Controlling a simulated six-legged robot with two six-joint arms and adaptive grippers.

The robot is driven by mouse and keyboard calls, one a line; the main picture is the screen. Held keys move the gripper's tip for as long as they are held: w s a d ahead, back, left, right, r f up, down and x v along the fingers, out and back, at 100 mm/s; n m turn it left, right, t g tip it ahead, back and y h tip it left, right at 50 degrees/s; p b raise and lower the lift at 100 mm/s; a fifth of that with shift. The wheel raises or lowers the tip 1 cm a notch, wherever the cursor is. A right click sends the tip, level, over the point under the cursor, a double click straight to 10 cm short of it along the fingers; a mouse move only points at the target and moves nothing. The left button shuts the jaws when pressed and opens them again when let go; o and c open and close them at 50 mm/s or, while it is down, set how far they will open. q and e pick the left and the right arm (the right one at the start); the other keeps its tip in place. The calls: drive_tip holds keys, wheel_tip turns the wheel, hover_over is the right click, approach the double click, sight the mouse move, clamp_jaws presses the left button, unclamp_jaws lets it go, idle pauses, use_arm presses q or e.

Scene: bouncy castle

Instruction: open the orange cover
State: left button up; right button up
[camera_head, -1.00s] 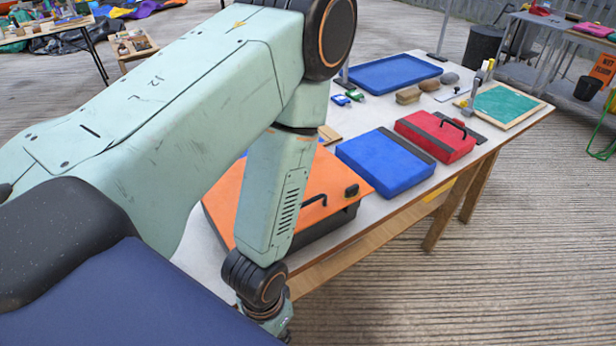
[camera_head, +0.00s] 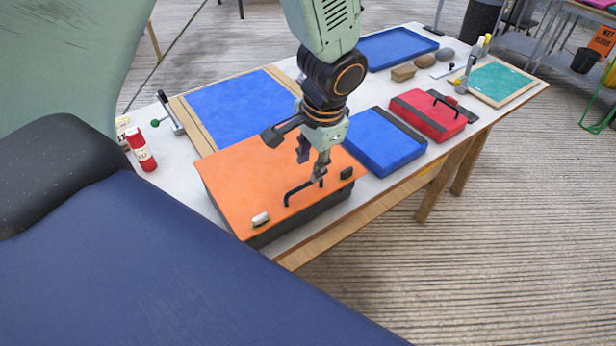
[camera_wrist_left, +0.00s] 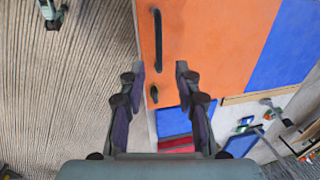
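The orange cover (camera_head: 245,180) lies flat and shut on a dark box at the table's front edge. A black bar handle (camera_head: 298,191) is on it near the front; it also shows in the left wrist view (camera_wrist_left: 158,40). A dark latch-like piece (camera_head: 346,173) sits at the front right corner and a pale one (camera_head: 260,219) at the front left. My left gripper (camera_head: 312,168) is above the cover near the handle, fingers apart and empty. In the left wrist view its fingers (camera_wrist_left: 160,75) are spread, with the handle ahead between them.
A blue panel (camera_head: 240,108) lies behind the cover. A blue box (camera_head: 378,141) and a red case (camera_head: 428,114) stand to its right. A red can (camera_head: 140,149) and a small clamp-like tool (camera_head: 168,115) are at the left. Floor in front is clear.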

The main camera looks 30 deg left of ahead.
sight(308, 184)
use_arm(q)
drive_tip(key=f, duration=0.1)
drive_tip(key=f+b, duration=0.1)
drive_tip(key=f, duration=0.3)
drive_tip(key=shift+w+a, duration=0.2)
drive_tip(key=shift+w, duration=0.1)
drive_tip(key=shift+f+b, duration=0.2)
drive_tip(key=shift+b, duration=0.1)
drive_tip(key=shift+s+a+f, duration=0.1)
drive_tip(key=shift+a, duration=0.2)
drive_tip(key=shift+c, duration=0.3)
drive_tip(key=shift+d, duration=0.15)
drive_tip(key=shift+c, duration=1.4)
clamp_jaws()
